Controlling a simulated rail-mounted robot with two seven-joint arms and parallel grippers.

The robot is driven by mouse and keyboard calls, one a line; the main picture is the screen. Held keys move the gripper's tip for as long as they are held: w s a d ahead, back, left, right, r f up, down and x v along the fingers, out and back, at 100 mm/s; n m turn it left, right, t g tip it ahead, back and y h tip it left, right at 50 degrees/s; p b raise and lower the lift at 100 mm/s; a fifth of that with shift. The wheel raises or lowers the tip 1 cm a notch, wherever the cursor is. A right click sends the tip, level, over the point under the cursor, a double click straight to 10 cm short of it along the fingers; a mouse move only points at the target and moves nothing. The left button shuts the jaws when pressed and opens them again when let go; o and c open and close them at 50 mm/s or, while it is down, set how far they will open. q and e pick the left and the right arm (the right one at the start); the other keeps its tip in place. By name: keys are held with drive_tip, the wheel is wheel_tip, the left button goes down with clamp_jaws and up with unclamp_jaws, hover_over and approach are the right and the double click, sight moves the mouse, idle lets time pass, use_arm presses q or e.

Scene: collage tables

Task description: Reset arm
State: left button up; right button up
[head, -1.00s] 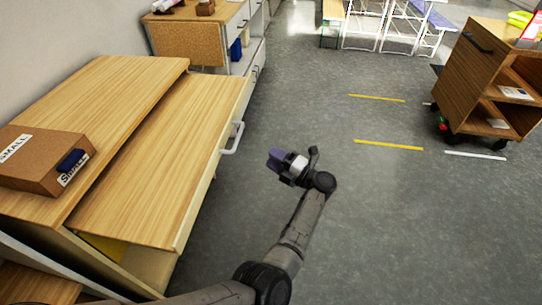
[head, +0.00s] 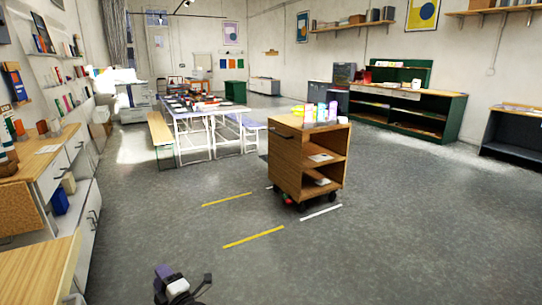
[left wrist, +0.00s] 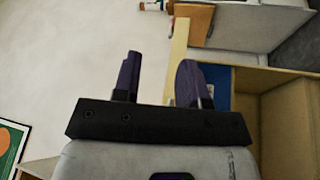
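My left gripper (head: 164,272) shows at the bottom of the head view, above the grey floor, with only its end in the frame. In the left wrist view its two dark purple fingers (left wrist: 160,64) stand apart with nothing between them. The rest of my left arm is below the frame. My right gripper is in neither view.
A wooden-topped cabinet (head: 30,276) is at the lower left, with a drawer unit (head: 62,172) behind it. A wooden cart (head: 290,160) carrying colourful items stands mid-floor. A long table (head: 210,113) and bench (head: 160,133) are farther back. Floor to the right (head: 420,230) is clear.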

use_arm(q)
drive_tip(key=s+d+r+m+t+h, duration=0.1)
drive_tip(key=d+r+m+t+h, duration=0.1)
drive_tip(key=d+r+m+h, duration=0.6)
drive_tip(key=d+r+m+t+h, duration=0.2)
drive_tip(key=r+m+h, duration=0.4)
drive_tip(key=m+h, duration=0.55)
drive_tip(key=s+f+m+g+y+p, duration=0.1)
drive_tip(key=s+f+m+g+p, duration=0.35)
drive_tip(key=s, duration=1.25)
drive_tip(key=s+f+m+g+y+p, duration=0.15)
drive_tip(key=s+f+g+p, duration=0.5)
drive_tip(key=s, duration=0.95)
drive_tip(key=s+f+m+g+y+p, duration=0.1)
drive_tip(key=s+f+m+g+p, duration=0.15)
drive_tip(key=s+p, duration=1)
drive_tip(key=s+r+p, duration=0.2)
drive_tip(key=r+p, duration=1.4)
drive_tip(key=r, duration=0.3)
drive_tip(key=s+r+n+p, duration=0.1)
drive_tip(key=s+r+p, duration=0.1)
drive_tip(key=r+p, duration=1.5)
wheel_tip(320, 180, up, 2)
drive_tip(key=shift+a+r, duration=0.15)
drive_tip(key=shift+r, duration=0.05)
